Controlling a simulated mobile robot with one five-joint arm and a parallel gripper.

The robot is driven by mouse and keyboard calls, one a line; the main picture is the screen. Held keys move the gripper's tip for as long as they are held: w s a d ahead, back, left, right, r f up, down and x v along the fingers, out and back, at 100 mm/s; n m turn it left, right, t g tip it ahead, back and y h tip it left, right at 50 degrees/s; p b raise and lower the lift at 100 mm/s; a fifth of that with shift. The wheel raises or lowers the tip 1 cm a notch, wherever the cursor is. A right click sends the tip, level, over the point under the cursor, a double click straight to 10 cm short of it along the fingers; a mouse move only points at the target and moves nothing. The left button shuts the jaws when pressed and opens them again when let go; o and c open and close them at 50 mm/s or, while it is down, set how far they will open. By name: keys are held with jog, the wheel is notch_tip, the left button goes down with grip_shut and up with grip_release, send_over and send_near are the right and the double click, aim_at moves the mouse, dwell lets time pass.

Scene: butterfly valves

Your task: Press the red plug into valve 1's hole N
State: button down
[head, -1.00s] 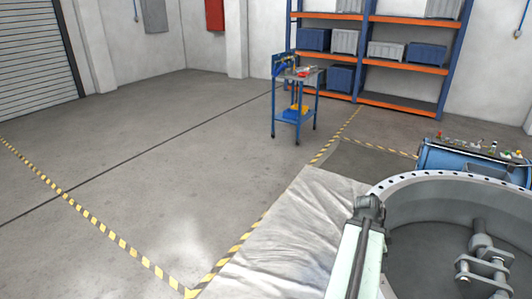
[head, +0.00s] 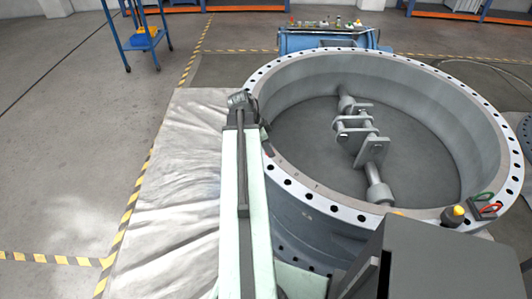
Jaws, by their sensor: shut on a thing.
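A large grey butterfly valve body (head: 330,228) lies flat, its pale top flange ringed with dark holes. No number or hole letter is legible, so I cannot tell which valve or hole it is. My arm reaches up along the flange's left side. My gripper (head: 266,142) is a small dark shape at the arm's far end, by the flange's left rim. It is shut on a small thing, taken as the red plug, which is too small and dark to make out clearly. I cannot tell whether it touches a hole.
A shaft with brackets (head: 362,135) crosses the valve's opening. A yellow-capped bottle (head: 454,214) and red and green handled items (head: 485,209) sit at the front right rim. A blue bench (head: 325,40) stands behind, a blue trolley (head: 143,38) at back left. Pale sheeting (head: 180,170) covers the left floor.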

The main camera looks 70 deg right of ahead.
jog(key=shift+r, duration=0.1)
notch_tip(320, 180, down, 6)
jog(key=b, duration=0.5)
jog(key=shift+r, duration=0.1)
jog(key=shift+s, duration=0.2)
dwell(0.4)
jog(key=shift+b, duration=0.35)
jog(key=shift+f+b, duration=0.65)
jog(key=shift+f, duration=0.1)
jog(key=shift+f, duration=0.1)
dwell(0.6)
jog(key=shift+f+b, duration=0.4)
jog(key=shift+b, duration=0.1)
jog(key=c, duration=0.9)
grip_release()
jog(key=shift+r, duration=0.1)
